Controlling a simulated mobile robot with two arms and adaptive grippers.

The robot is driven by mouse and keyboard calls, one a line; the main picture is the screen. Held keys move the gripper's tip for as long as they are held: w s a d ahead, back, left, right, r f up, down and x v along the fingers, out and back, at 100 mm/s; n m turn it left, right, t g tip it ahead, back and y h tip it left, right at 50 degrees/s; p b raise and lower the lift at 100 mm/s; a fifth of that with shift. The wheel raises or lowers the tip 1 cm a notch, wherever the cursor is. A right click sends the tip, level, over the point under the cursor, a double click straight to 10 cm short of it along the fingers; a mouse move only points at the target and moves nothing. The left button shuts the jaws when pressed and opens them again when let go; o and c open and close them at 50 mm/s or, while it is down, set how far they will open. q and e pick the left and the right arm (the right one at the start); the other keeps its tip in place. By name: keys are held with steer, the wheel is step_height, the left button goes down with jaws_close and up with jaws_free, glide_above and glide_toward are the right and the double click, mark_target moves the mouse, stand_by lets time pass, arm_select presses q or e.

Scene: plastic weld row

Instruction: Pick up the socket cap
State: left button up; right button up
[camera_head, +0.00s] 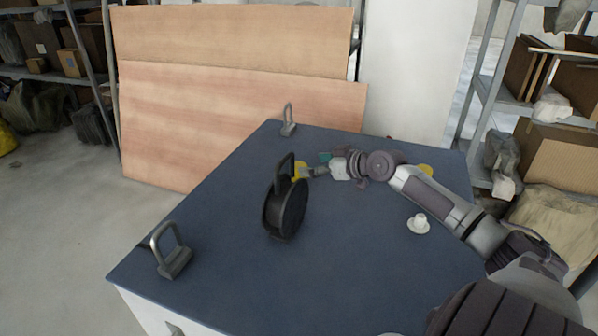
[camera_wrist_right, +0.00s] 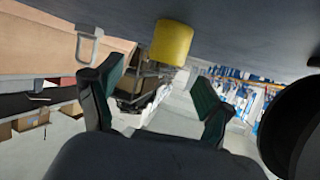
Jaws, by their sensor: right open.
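A yellow cylindrical piece (camera_head: 299,170), perhaps the socket cap, stands on the dark blue tabletop (camera_head: 350,270), partly hidden behind a black wheel-like part (camera_head: 286,208). My right gripper (camera_head: 314,169) is low over the table, just right of the yellow piece. In the right wrist view the yellow piece (camera_wrist_right: 171,42) shows ahead, beyond the open green-tipped fingers (camera_wrist_right: 160,88), with nothing between them. A white knobbed round piece (camera_head: 419,224) lies on the table below my right forearm. My left gripper is not in view.
Another yellow piece (camera_head: 426,170) shows behind my right arm. Metal handles stand at the table's near-left (camera_head: 170,252) and far (camera_head: 288,122) corners. The black wheel-like part (camera_wrist_right: 296,130) is close beside the right gripper. The table's front middle is clear.

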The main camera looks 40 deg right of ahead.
mark_target(298, 165)
steer(key=shift+a+p+x, duration=0.2)
steer(key=shift+p+x, duration=0.05)
steer(key=shift+x, duration=1.1)
steer(key=shift+a+p+x, duration=0.15)
steer(key=shift+p+x, duration=0.1)
steer(key=shift+x, duration=1.1)
steer(key=shift+s, duration=0.1)
steer(key=c, duration=1.2)
steer(key=shift+o, duration=0.2)
steer(key=shift+r, duration=0.1)
